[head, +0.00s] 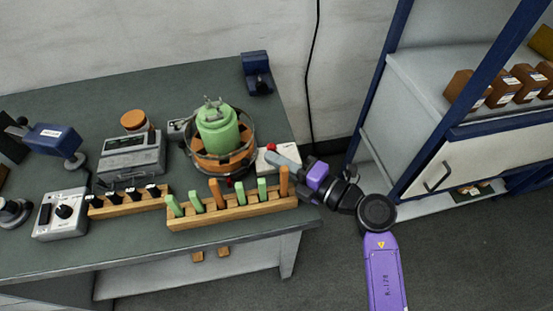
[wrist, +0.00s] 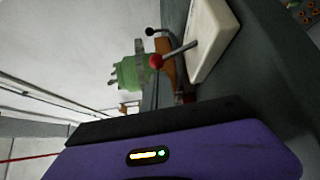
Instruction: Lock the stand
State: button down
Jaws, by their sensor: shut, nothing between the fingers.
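The stand (head: 196,160) is a round rack with a ring and an orange base, on the right part of the bench. A green vessel (head: 217,130) sits in it; it also shows sideways in the wrist view (wrist: 129,72). A white box (head: 265,166) stands just right of the stand. In the wrist view, a metal lever with a red ball knob (wrist: 156,61) reaches out from the white box (wrist: 212,42). My gripper (head: 270,155) is shut and empty, close to the red knob at the box; I cannot tell whether they touch. The fingertips are unclear in the wrist view.
A wooden rack (head: 232,210) with green and orange handles lies in front of the stand. A grey scale (head: 132,155) is to its left. A dark blue device (head: 256,72) stands at the back corner. A blue-framed shelf (head: 425,90) is at the right.

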jog(key=shift+w+d+r+m+y, duration=0.1)
jog(key=shift+d+m+y, duration=0.3)
jog(key=shift+m+y, duration=0.15)
jog(key=d+m+t+y, duration=0.1)
jog(key=m, duration=0.1)
jog(key=d+m+t+b, duration=0.1)
jog(key=shift+w+d+r+m+y+b, duration=0.1)
jog(key=shift+w+d+m+y+b, duration=0.05)
jog(key=shift+w+m+y+b, duration=0.2)
jog(key=shift+w+d+t, duration=0.2)
jog(key=shift+d+t, duration=0.1)
jog(key=shift+d, duration=0.45)
jog(key=shift+s+d, duration=0.1)
jog(key=shift+d, duration=0.05)
jog(key=v, duration=0.7)
jog(key=shift+b, duration=0.3)
jog(key=shift+s+d, duration=0.1)
jog(key=shift+d, duration=0.05)
